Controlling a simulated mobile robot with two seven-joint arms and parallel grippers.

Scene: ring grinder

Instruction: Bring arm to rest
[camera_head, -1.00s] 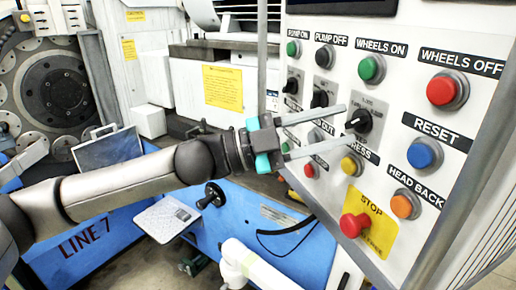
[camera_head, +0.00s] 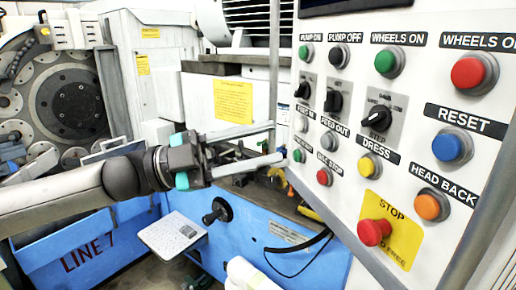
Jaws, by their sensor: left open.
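My left gripper (camera_head: 277,142) reaches in from the left in the head view. Its two long pale fingers are apart, with nothing between them. The fingertips are at the left edge of the control panel (camera_head: 345,205), near the lower left buttons; whether they touch it I cannot tell. My left arm (camera_head: 60,198) stretches across the left half of the view, in front of the blue machine. My right gripper is not in view.
The panel carries a red stop button (camera_head: 374,232), a black selector knob (camera_head: 376,118) and several coloured buttons. Behind stand the blue machine base (camera_head: 90,250), a round grinding wheel (camera_head: 72,105) and a black handwheel (camera_head: 217,210).

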